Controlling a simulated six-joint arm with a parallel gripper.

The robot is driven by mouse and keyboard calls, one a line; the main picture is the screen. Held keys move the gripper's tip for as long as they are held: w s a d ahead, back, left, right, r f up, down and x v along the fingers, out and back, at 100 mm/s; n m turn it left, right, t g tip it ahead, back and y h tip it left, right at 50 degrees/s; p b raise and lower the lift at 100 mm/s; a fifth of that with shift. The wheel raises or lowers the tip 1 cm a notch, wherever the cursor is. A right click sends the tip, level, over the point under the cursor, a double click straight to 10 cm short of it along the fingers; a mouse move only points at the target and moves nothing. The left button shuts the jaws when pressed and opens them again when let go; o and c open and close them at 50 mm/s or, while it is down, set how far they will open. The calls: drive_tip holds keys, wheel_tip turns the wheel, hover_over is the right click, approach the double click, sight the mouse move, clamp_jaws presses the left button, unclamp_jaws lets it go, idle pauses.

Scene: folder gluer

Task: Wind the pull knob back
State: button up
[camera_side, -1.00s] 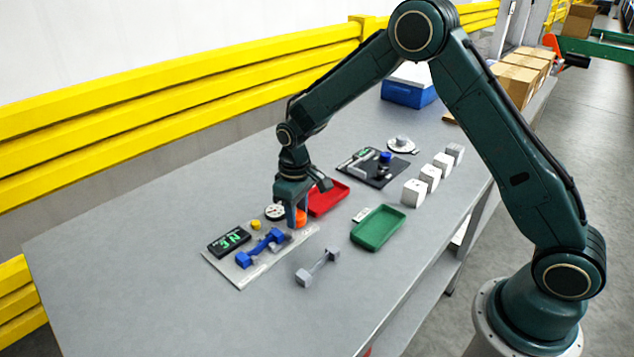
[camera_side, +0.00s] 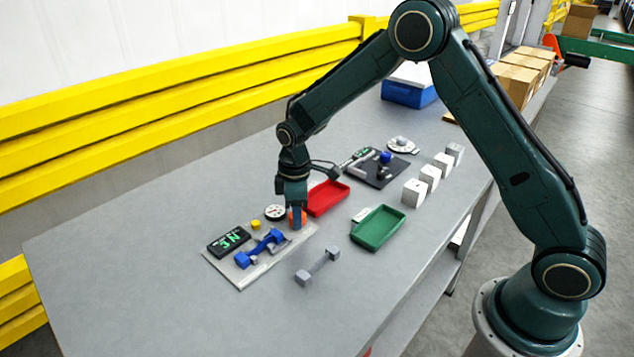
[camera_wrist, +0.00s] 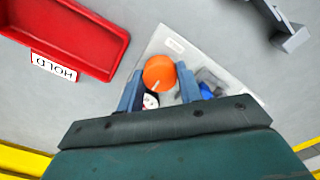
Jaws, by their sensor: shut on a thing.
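The orange pull knob (camera_wrist: 159,73) stands at a corner of the pale grey plate (camera_side: 247,277). It has a small light mark on its top. My gripper (camera_wrist: 163,88) points down over it, and its two blue fingers are shut on the knob, one on each side. In the side view my gripper (camera_side: 297,215) hides much of the knob. A round white dial (camera_side: 274,212) sits beside the knob, partly hidden by a finger in the wrist view. A black display (camera_side: 229,241) with green characters lies at the plate's left end.
A blue bar-shaped part (camera_side: 260,248) and a yellow block (camera_side: 255,224) are on the plate. A red tray (camera_side: 327,198) stands close behind my gripper. A green tray (camera_side: 378,228) and a grey dumbbell-shaped part (camera_side: 318,267) lie to the right. The table's front left is clear.

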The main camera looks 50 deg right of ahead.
drive_tip(key=shift+r, duration=0.1)
drive_tip(key=o, duration=0.7)
drive_tip(key=shift+r, duration=0.1)
wheel_tip(320, 180, up, 14)
drive_tip(key=shift+f, duration=0.2)
drive_tip(key=shift+r, duration=0.1)
idle(0.5)
